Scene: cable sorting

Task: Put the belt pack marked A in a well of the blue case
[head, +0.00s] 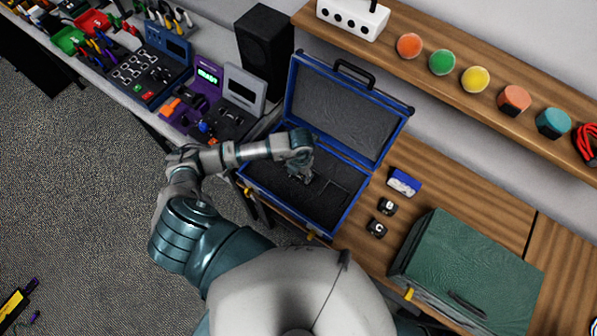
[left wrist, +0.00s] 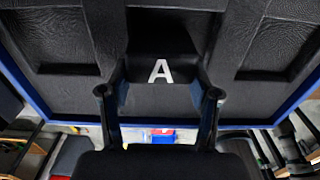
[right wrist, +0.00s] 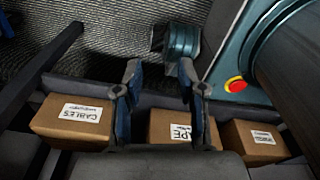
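The belt pack marked A (left wrist: 160,72) is a black block with a white letter A, seen between the fingers of my left gripper (left wrist: 160,92). The fingers appear closed on its two sides. In the head view my left gripper (head: 302,172) reaches into the open blue case (head: 350,205), over its black foam. The arm and gripper partly cover the foam and the pack there, so I cannot tell whether the pack touches a well's floor. Foam recesses show on both sides in the left wrist view. My right gripper (right wrist: 160,80) is empty, its fingers apart.
Two black packs, one marked B (head: 387,206) and another (head: 376,228), lie right of the case with a blue-and-white item (head: 403,182). A green case (head: 465,265) stands at right. A black speaker (head: 264,50) stands behind. Cardboard boxes (right wrist: 72,120) show below my right gripper.

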